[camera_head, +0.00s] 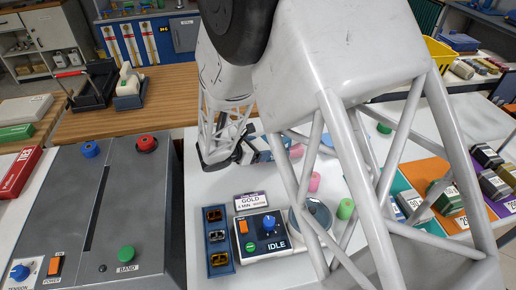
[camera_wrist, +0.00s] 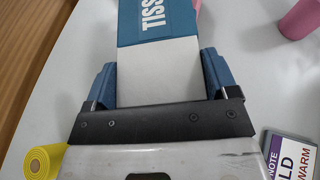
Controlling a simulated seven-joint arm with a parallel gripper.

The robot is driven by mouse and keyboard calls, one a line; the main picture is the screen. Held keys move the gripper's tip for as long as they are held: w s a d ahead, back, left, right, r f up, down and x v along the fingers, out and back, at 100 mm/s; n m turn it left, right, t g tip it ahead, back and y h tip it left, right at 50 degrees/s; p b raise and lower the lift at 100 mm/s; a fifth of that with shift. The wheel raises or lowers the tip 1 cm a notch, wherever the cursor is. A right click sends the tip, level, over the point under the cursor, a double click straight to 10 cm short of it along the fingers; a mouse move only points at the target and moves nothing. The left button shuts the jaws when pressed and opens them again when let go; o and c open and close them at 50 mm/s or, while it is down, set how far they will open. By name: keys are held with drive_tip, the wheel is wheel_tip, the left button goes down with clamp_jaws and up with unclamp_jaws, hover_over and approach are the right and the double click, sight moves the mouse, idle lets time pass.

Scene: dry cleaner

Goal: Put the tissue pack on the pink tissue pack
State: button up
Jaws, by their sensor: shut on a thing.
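My gripper (camera_head: 240,156) is shut on a blue and white tissue pack (camera_wrist: 160,55) with "TISS" lettering. The pack lies between both blue fingers (camera_wrist: 158,80) in the wrist view and points away from the wrist. In the head view only a small blue part of the pack (camera_head: 265,155) shows beyond the fingers. A pink thing (camera_head: 296,151), perhaps the pink tissue pack, lies just right of it, partly hidden by my arm. A pink sliver (camera_wrist: 197,6) also shows beside the held pack's far end. I cannot tell whether they touch.
A pink cylinder (camera_head: 315,181) stands right of my gripper; a pink cylinder also shows in the wrist view (camera_wrist: 301,18). A yellow roll (camera_wrist: 44,161) is at lower left there. A control box marked IDLE (camera_head: 262,236) and a GOLD sign (camera_head: 251,200) stand in front.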

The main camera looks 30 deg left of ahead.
drive_tip(key=shift+f, duration=0.1)
drive_tip(key=o, duration=0.9)
drive_tip(key=shift+v, duration=0.85)
drive_tip(key=v, duration=1)
drive_tip(key=shift+s+r, duration=0.1)
drive_tip(key=shift+r, duration=0.15)
